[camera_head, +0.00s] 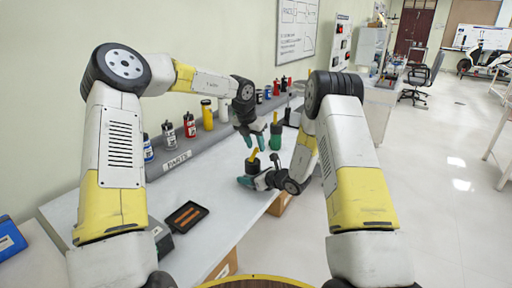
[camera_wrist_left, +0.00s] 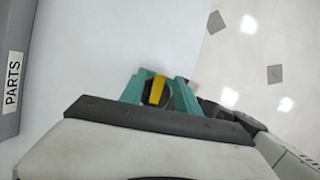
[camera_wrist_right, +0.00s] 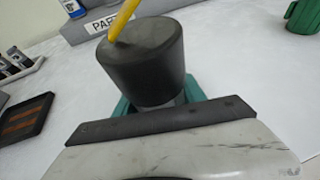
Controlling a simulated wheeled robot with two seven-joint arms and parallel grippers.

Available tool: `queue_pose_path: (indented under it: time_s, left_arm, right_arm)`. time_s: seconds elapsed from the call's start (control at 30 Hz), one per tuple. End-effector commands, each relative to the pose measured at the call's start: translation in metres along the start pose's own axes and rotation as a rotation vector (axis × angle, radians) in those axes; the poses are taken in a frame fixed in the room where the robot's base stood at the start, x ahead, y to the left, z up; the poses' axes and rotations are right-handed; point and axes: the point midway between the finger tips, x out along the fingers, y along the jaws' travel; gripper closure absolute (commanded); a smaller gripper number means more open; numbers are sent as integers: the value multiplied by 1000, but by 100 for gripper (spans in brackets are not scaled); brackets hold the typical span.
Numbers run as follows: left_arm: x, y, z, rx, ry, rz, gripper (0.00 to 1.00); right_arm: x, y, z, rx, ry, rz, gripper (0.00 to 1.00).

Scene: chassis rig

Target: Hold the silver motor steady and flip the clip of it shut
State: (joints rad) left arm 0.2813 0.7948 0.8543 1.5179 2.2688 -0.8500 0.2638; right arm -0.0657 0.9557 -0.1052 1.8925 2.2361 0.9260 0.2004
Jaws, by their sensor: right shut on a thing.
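The motor is a dark grey cylinder (camera_head: 252,167) with a silver lower part that shows in the right wrist view (camera_wrist_right: 145,62). A yellow clip (camera_wrist_right: 122,20) sticks up from its top at a slant; it also shows in the head view (camera_head: 254,154). My right gripper (camera_head: 247,181) is shut around the motor's lower part, with teal fingers on either side. My left gripper (camera_head: 255,137) is above the motor, fingers pointing down, apart and empty. In the left wrist view the yellow clip (camera_wrist_left: 157,90) appears between the teal fingertips; whether they touch it I cannot tell.
A green container (camera_head: 276,138) with a yellow piece stands on the white bench beyond the motor. A dark tray (camera_head: 185,217) lies nearer. A grey shelf labelled PARTS (camera_head: 177,161) with several bottles runs along the wall. The bench's right edge is close to the motor.

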Motion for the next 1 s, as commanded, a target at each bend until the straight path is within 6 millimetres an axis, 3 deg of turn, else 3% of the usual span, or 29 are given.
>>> queue_pose_path:
  time_s: [0.17, 0.43, 0.47, 0.6, 0.67, 1.0]
  left_arm:
    - [13, -1, 0, 1, -1, -1, 62]
    - [14, 0, 0, 1, -1, 0, 62]
    - [14, 0, 0, 2, -1, 0, 64]
    - [14, 0, 0, 2, -1, 0, 91]
    - [14, 0, 0, 2, -1, 0, 100]
    - [19, -1, 4, 2, 60, 1, 100]
  right_arm:
    - [0, 0, 0, -1, 0, 0, 100]
    - [0, 0, 0, -1, 0, 0, 100]
    - [0, 0, 0, -1, 0, 0, 100]
    - [0, 0, 0, 0, 0, 0, 100]
    - [0, 0, 0, 0, 0, 0, 100]
    - [0, 0, 0, 0, 0, -1, 100]
